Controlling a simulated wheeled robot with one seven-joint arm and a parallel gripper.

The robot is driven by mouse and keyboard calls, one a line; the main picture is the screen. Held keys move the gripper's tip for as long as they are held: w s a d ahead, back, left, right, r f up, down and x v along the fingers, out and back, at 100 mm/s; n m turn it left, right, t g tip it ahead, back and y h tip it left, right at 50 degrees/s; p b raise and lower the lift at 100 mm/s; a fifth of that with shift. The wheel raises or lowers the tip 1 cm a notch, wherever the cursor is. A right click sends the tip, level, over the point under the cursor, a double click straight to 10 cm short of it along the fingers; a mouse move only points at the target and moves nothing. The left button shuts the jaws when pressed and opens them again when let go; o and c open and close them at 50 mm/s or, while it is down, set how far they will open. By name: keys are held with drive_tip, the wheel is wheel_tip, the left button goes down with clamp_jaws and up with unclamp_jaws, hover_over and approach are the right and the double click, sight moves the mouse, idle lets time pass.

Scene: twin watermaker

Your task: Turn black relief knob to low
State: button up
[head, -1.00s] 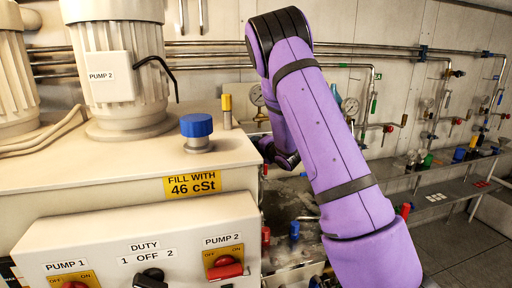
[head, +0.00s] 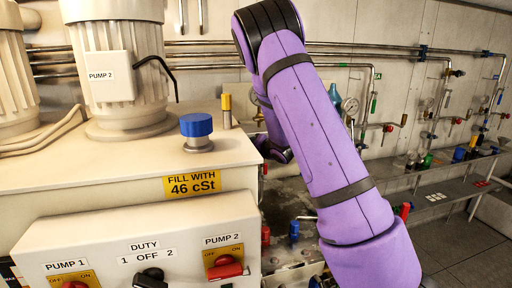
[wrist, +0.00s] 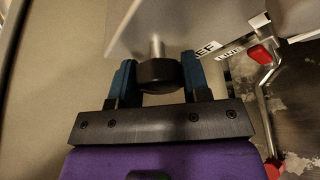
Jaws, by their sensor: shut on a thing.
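The black relief knob (wrist: 158,74) shows in the wrist view as a dark round knob on a short metal stem. My gripper (wrist: 157,78) has one blue finger on each side of the knob and is shut on it. A partly covered label ending in "EF" lies just right of the fingers. The knob's pointer and its low mark cannot be made out. In the head view the knob and my gripper's fingers are hidden behind the cream tank and my purple arm.
A red-handled valve (wrist: 260,54) is close to the right of my gripper. In the head view, the cream tank (head: 100,205) with a blue cap (head: 196,126) stands left of my arm. Pipes (head: 400,54) run along the back wall.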

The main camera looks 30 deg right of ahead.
drive_tip(key=o, duration=0.9)
drive_tip(key=shift+s+r, duration=0.2)
drive_tip(key=shift+s, duration=0.3)
drive_tip(key=v, duration=0.9)
drive_tip(key=shift+s, duration=0.35)
